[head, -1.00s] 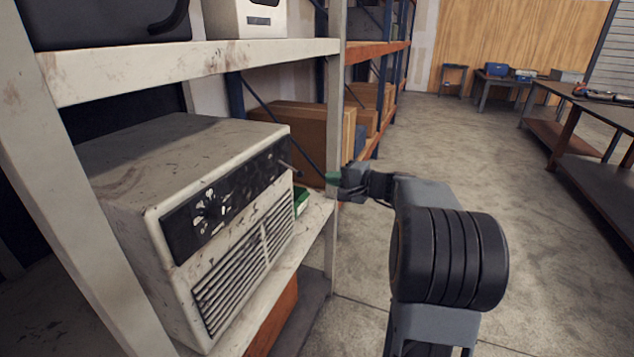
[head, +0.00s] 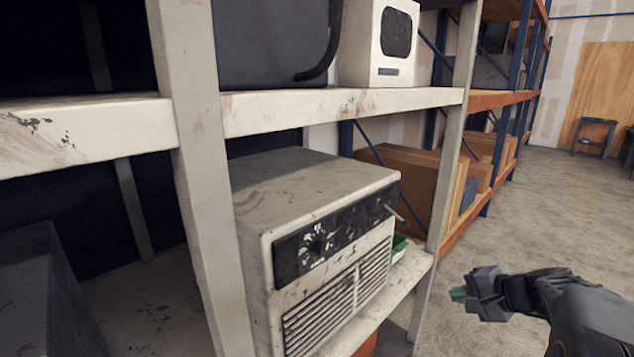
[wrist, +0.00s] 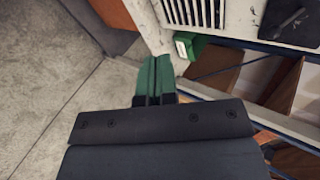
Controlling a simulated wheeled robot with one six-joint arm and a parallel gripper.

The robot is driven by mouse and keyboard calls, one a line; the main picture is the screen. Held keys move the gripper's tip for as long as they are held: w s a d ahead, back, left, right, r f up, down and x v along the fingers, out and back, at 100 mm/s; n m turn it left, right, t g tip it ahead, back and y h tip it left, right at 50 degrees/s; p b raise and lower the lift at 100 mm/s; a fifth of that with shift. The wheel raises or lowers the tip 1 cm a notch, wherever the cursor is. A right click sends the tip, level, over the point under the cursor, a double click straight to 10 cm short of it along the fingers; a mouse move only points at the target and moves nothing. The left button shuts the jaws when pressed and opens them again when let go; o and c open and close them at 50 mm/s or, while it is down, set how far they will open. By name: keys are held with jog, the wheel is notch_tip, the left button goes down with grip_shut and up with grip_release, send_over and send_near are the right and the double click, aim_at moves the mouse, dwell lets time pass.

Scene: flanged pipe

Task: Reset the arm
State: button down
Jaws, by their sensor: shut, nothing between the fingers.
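My gripper (head: 459,294) is at the lower right of the head view, out in front of the shelf and to the right of it. It points left toward the shelf and touches nothing. In the wrist view its green fingers (wrist: 154,76) lie side by side, shut and empty. No flanged pipe can be made out in any view.
A worn off-white appliance (head: 318,235) with a dark panel stands on the light shelf rack (head: 345,108). A green box (head: 399,248) sits beside it, also in the wrist view (wrist: 190,45). Cardboard boxes (head: 425,185) are behind.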

jog(key=s+a+r+n+g+h+p, duration=0.2)
jog(key=s+a+n+h+p, duration=0.1)
jog(key=s+a+n, duration=0.3)
jog(key=s+a+r+n+g+h+p, duration=0.2)
jog(key=s+a+n+h+p, duration=0.1)
jog(key=s+a, duration=0.5)
jog(key=a+n+p, duration=0.1)
jog(key=a+n, duration=0.1)
jog(key=shift+s+a+n+g+p, duration=0.2)
jog(key=shift+s+n+g+p, duration=0.15)
jog(key=shift+n+g+p, duration=0.05)
dwell(0.7)
